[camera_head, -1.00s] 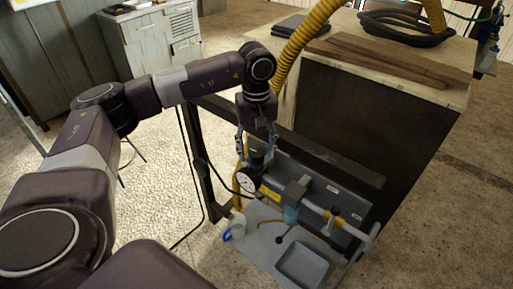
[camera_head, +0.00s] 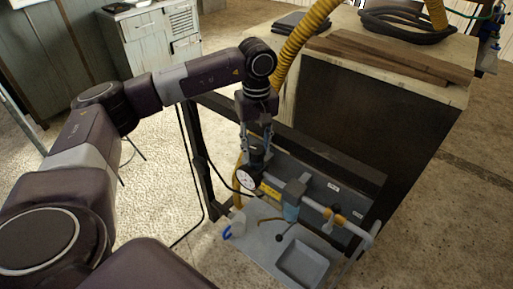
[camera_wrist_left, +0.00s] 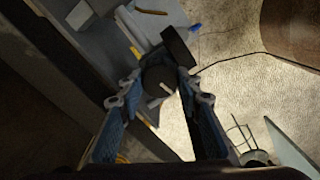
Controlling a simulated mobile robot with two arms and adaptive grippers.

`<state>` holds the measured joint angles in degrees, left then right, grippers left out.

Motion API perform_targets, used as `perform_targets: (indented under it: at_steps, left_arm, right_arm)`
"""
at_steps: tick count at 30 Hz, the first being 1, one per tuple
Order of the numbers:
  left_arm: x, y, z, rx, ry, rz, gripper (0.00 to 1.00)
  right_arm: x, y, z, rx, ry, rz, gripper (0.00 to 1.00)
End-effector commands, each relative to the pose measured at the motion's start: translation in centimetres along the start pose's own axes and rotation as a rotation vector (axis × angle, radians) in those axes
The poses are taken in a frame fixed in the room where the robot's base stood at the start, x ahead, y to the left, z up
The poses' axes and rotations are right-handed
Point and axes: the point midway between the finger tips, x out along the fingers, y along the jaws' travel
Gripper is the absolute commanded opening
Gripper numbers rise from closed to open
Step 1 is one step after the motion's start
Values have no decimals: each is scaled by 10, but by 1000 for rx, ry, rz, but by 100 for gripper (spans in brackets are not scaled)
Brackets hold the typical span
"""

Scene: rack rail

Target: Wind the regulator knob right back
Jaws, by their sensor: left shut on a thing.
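The regulator (camera_head: 258,172) is a dark unit at the left end of the pipe assembly, with a white-faced gauge (camera_head: 244,180). Its dark knob (camera_head: 257,155) points up. My left gripper (camera_head: 257,146) comes down on it from above, with one finger on each side, and is shut on the knob. In the left wrist view the round black knob (camera_wrist_left: 160,80) sits between the two fingertips, with the dark back of the gauge (camera_wrist_left: 180,47) just beyond it. The fingers partly hide the knob's sides. My right gripper is not in view.
A yellow hose (camera_head: 300,40) rises behind my left wrist. A wooden-topped cabinet (camera_head: 400,55) stands at the back right.

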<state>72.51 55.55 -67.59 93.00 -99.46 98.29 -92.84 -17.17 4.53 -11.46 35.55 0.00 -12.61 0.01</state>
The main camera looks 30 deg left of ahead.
Motion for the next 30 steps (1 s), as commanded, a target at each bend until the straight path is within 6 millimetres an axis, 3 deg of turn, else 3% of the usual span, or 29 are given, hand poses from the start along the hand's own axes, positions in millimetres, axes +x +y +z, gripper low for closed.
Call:
perform_targets:
  at_steps: [30]
  left_arm:
    - [0,1,0,-934,0,4,8]
  right_arm:
    - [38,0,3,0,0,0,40]
